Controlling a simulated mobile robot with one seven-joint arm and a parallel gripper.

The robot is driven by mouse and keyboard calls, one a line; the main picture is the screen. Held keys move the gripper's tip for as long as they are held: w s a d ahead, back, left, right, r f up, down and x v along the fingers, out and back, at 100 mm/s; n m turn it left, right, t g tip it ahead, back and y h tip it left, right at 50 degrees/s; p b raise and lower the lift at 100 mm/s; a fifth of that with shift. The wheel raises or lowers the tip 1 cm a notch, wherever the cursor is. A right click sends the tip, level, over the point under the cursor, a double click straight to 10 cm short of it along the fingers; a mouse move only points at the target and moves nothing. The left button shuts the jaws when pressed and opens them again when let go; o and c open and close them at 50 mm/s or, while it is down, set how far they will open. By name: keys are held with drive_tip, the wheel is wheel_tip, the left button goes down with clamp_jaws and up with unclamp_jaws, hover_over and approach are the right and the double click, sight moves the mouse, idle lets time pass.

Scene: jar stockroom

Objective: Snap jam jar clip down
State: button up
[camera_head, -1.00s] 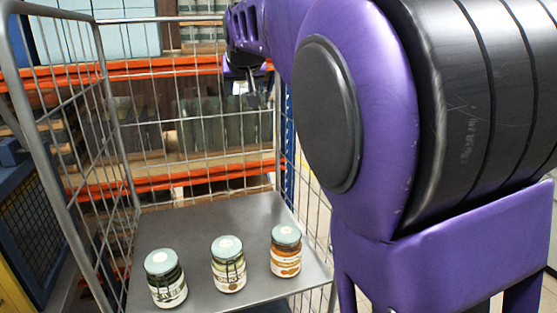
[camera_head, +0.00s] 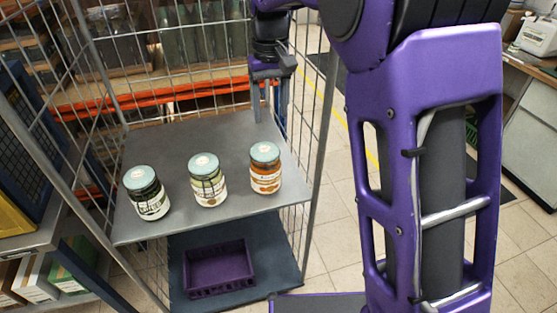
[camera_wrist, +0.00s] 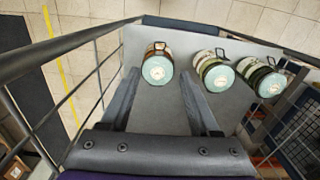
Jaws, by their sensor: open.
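Three glass jars with pale blue-green lids stand upright in a row on the grey shelf (camera_head: 225,222) of a wire cage. The right jar (camera_head: 265,168) has orange contents and looks most like jam. The middle jar (camera_head: 208,181) is pale, the left jar (camera_head: 146,194) dark green. In the wrist view the order is reversed, with the orange jar (camera_wrist: 157,65) at left. Wire loops show beside the lids; I cannot tell whether each clip is up or down. My gripper (camera_head: 270,118) is open and empty, behind the orange jar. In the wrist view its fingers (camera_wrist: 158,80) flank that jar's lid, apparently apart from it.
The cage's wire sides rise around the shelf. A purple crate (camera_head: 219,268) sits on the dark lower deck. The shelf is bare in front of and behind the jars. Tiled floor (camera_head: 328,215) lies to the right, and a counter (camera_head: 530,130) stands at far right.

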sight(272, 163)
wheel_tip(272, 163, down, 17)
drive_tip(key=shift+r, duration=0.2)
idle(0.3)
clamp_jaws()
